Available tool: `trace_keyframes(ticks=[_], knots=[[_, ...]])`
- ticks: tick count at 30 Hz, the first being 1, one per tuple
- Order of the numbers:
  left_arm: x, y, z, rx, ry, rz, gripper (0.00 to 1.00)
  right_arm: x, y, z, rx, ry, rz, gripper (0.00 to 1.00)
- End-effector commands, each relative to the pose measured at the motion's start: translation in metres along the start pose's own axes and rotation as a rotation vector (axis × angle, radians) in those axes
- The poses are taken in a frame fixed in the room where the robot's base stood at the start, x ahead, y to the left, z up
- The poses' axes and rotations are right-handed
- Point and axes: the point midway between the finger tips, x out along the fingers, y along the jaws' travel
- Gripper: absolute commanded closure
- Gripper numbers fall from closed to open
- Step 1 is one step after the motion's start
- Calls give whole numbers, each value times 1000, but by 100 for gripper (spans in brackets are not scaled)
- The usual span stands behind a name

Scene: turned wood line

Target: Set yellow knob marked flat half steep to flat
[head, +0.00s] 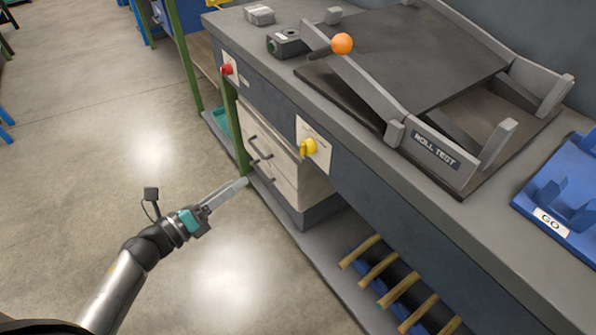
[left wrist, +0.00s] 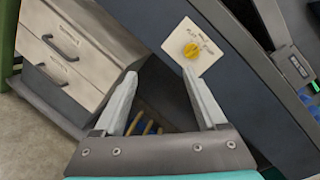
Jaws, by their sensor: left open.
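The yellow knob (head: 308,147) sits on a pale label plate (head: 318,133) on the front of the grey bench. In the left wrist view the yellow knob (left wrist: 191,50) lies ahead of the fingertips, above and to the right of the gap between them, with small printed words around it. The words are too small to read surely, and the knob's setting cannot be told. My left gripper (head: 238,188) is open and empty, out over the floor in front of the bench, apart from the knob. My right gripper does not show.
A red knob (head: 227,69) is on the bench front further left. Drawers (head: 272,150) with handles lie below the bench, and several wooden rods (head: 378,268) stick out lower down. The ROLL TEST ramp (head: 437,148) and a blue GO tray (head: 530,205) stand on top. Open floor lies left.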

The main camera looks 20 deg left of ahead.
Motion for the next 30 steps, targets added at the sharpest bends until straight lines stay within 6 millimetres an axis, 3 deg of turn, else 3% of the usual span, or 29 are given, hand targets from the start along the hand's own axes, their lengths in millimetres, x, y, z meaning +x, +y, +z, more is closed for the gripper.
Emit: trace_keyframes(ticks=[3, 9, 14, 30], knots=[[2, -21, 3, 300, 46, -124, 26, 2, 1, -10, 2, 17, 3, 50], [1, -42, 6, 539, 82, -215, 26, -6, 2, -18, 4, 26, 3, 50], [15, -48, 5, 562, 83, -224, 26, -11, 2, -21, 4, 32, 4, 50], [114, -66, -9, 553, 81, -222, 26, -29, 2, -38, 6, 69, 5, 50]])
